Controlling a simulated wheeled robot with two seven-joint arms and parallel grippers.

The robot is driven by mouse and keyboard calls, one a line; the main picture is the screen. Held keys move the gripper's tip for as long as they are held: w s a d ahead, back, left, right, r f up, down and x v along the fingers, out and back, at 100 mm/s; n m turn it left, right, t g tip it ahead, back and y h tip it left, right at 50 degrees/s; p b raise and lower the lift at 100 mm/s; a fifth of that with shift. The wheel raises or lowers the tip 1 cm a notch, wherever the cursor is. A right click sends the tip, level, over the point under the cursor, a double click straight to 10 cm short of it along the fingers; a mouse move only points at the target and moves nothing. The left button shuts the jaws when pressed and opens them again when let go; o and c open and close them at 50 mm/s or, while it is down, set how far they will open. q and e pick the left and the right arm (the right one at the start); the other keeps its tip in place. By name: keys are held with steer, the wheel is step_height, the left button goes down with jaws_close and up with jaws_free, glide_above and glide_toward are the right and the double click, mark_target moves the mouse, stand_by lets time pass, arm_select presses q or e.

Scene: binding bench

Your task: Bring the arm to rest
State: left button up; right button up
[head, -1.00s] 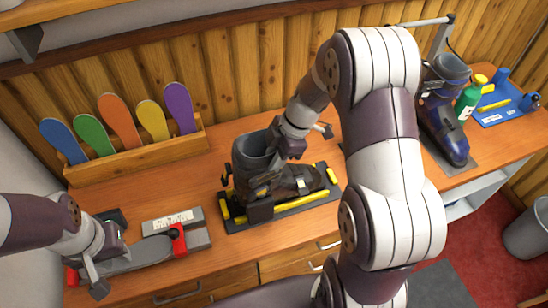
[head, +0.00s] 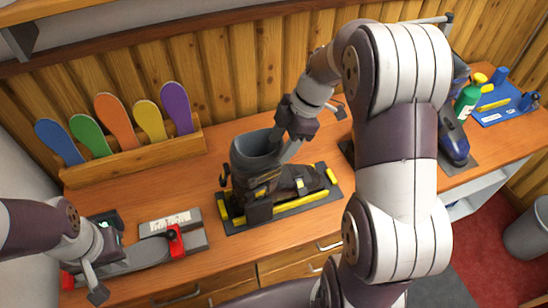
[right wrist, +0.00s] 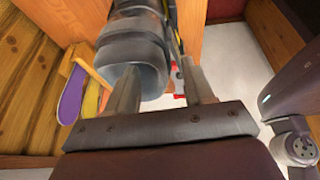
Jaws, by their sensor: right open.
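The grey and black ski boot (head: 258,165) stands upright in a dark holder with yellow bars (head: 290,207) on the bench. My right gripper (head: 286,153) is at the right side of the boot's open cuff, its jaws apart. In the right wrist view, the jaws of the right gripper (right wrist: 160,75) are spread with the round grey cuff (right wrist: 135,50) close to the left finger; I cannot tell whether they touch. My left gripper (head: 97,270) is low at the left, by a grey sole-shaped piece (head: 140,255); its far finger is hidden.
A wooden rack (head: 140,160) holds several coloured insoles behind the left side. A grey device with a red clamp (head: 175,243) lies by my left gripper. A dark blue boot (head: 453,140), a green bottle (head: 466,103) and a blue tray (head: 505,112) are at the right.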

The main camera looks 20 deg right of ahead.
arm_select(q)
step_height(320, 180, up, 7)
steer(key=p, duration=0.4)
steer(key=shift+f, duration=0.2)
arm_select(e)
steer(key=v, duration=0.7)
steer(key=shift+a, duration=0.1)
arm_select(q)
step_height(320, 180, down, 9)
steer(key=b, duration=0.8)
steer(key=shift+r, duration=0.2)
arm_select(e)
steer(key=s+a+f+m+h, duration=0.4)
steer(key=s+f+m, duration=0.7)
steer(key=m, duration=0.6)
steer(key=shift+a+f+t+h, duration=0.3)
steer(key=shift+a+f, duration=0.2)
steer(key=shift+a, duration=0.7)
